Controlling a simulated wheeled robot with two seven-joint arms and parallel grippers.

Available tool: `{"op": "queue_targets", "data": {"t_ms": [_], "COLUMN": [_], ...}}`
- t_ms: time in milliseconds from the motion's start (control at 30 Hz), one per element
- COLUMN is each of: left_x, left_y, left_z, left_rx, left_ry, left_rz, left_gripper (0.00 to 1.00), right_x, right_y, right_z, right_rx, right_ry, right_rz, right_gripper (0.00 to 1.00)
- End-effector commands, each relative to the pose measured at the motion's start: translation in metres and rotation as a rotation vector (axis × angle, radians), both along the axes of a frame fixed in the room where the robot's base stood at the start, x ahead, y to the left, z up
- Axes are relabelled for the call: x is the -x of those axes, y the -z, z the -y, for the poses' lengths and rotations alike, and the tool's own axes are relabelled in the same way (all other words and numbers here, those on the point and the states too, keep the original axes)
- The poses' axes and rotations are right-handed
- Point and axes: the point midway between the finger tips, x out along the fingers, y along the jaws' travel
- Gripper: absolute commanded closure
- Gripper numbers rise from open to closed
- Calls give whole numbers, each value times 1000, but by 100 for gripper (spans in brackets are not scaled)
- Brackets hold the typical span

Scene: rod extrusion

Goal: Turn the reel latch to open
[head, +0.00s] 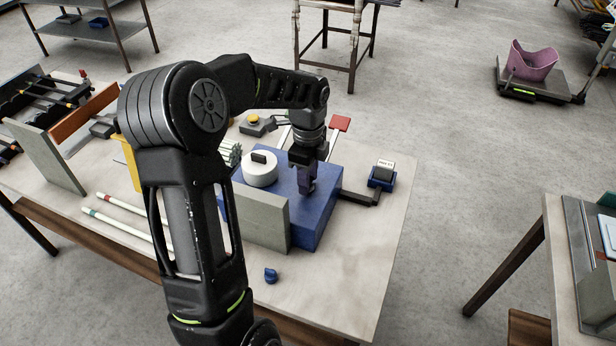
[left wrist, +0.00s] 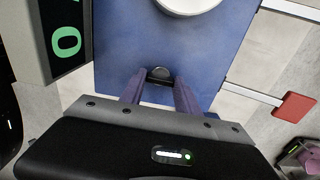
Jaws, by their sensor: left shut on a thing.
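A blue box (head: 318,215) stands on the table, with a white round reel (head: 260,173) on its top. A small dark latch (left wrist: 160,76) sits on the blue top (left wrist: 120,50), apart from the reel, whose edge (left wrist: 188,4) shows at the top of the left wrist view. My left gripper (head: 307,187) points down over the right part of the box. Its two purple fingers stand either side of the dark latch and are shut on it. In the head view the fingers hide the latch. My right gripper is in neither view.
A grey panel (head: 263,222) stands at the box's front; its green figure shows in the wrist view (left wrist: 66,40). A red plate (head: 340,123) lies behind, a small blue device (head: 382,178) right. White rods (head: 125,222) and a blue knob (head: 271,275) lie on the table.

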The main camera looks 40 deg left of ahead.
Motion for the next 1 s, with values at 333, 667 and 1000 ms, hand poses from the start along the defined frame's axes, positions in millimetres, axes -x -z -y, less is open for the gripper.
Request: {"op": "queue_targets", "data": {"t_ms": [333, 667, 1000], "left_x": [-1, 0, -1], "left_y": [-1, 0, -24], "left_z": [0, 0, 0], "left_rx": [-2, -1, -1], "left_ry": [2, 1, 0], "left_rz": [3, 1, 5], "left_gripper": [52, 40, 40], "right_x": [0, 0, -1], "right_y": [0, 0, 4], "right_z": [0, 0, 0], "right_rx": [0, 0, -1], "right_ry": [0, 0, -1], "right_rz": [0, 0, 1], "right_gripper": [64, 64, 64]}}
